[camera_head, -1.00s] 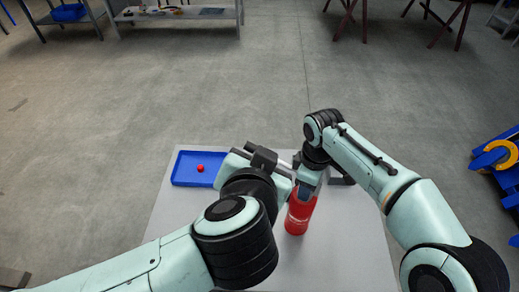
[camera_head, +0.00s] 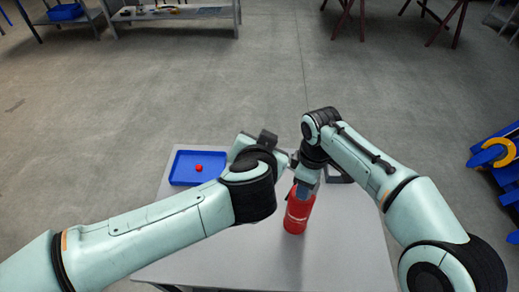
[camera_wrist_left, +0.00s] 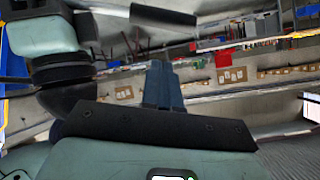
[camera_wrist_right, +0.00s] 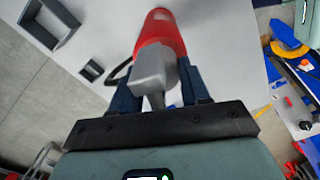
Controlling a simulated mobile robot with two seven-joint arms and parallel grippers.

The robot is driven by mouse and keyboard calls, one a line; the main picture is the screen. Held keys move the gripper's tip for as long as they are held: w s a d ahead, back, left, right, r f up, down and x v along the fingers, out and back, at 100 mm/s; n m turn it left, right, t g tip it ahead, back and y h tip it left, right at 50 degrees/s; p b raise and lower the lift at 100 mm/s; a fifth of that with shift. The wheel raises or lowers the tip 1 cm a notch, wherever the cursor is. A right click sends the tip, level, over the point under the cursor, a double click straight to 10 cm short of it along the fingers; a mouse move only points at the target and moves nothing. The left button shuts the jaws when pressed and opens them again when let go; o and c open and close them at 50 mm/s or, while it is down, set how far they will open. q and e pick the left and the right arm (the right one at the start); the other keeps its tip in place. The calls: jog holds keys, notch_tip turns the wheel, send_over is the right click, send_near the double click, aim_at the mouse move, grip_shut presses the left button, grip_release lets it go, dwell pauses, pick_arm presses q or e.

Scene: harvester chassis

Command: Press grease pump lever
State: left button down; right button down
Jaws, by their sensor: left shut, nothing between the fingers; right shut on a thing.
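The red grease pump (camera_head: 297,214) stands on the light grey table. Its red body (camera_wrist_right: 160,32) and grey metal head (camera_wrist_right: 155,70) show in the right wrist view. My right gripper (camera_wrist_right: 160,90) is shut on the pump at its head, with one finger on each side. In the head view the right gripper (camera_head: 306,186) is at the pump's top. I cannot clearly tell the lever from the head. My left gripper's fingers are together and empty in the left wrist view (camera_wrist_left: 162,75). In the head view the left hand (camera_head: 262,147) is left of the pump, its fingertips hidden.
A blue tray (camera_head: 177,179) with a small red ball (camera_head: 199,168) lies at the table's back left. A dark frame (camera_head: 340,175) lies behind the right gripper. The table (camera_head: 225,250) is bare in front. Blue equipment (camera_head: 492,160) stands off to the right.

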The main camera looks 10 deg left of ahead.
pick_arm(q)
jog(key=shift+w+a+f, duration=0.2)
jog(key=shift+f, duration=0.45)
jog(key=shift+w+a+f, duration=0.2)
jog(key=shift+f, duration=0.45)
jog(key=shift+w+a+f, duration=0.2)
jog(key=shift+f, duration=0.45)
